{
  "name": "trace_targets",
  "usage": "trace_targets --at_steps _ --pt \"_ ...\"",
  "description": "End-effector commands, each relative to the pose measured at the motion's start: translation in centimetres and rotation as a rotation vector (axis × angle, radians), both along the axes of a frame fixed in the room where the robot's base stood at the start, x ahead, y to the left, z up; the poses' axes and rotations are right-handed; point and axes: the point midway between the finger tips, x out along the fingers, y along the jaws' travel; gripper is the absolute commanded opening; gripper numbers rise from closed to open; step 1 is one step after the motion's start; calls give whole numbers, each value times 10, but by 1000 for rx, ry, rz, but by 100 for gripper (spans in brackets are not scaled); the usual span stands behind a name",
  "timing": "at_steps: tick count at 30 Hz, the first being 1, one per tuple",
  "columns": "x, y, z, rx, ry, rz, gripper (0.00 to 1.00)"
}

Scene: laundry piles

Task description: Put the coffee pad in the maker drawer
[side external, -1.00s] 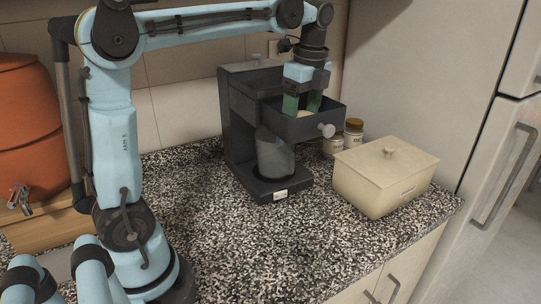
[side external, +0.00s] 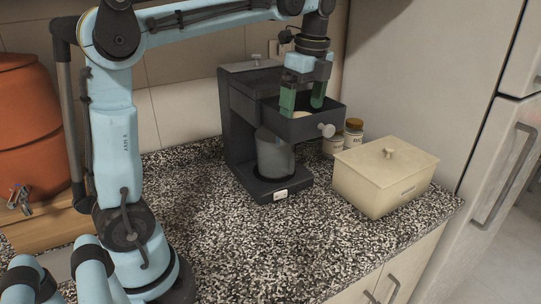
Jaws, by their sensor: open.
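The coffee maker (side external: 237,133) is dark grey and stands at the back of the counter. Its drawer (side external: 305,129) is pulled out, with a pale round knob on its front. The coffee pad (side external: 301,114) is a pale disc lying inside the drawer, its lower part hidden by the drawer wall. My gripper (side external: 302,101) has green fingers, spread apart and empty. It points down just above the drawer, with the fingertips at about the level of the drawer's rim and the pad below between them. A glass jug (side external: 275,154) stands under the drawer.
A cream lidded box (side external: 385,180) stands to the right of the maker. Small jars (side external: 353,135) are behind it. An orange container (side external: 30,130) with a tap is at the left. The speckled counter (side external: 245,240) is clear in front.

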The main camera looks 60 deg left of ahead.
Motion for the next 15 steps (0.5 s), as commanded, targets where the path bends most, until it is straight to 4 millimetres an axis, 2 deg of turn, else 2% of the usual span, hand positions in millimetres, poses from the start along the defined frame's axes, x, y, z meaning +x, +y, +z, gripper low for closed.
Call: trace_targets --at_steps 7,15 --pt "1 -5 35 -1 2 -2 96" --pt "2 -7 54 -1 3 -1 96"
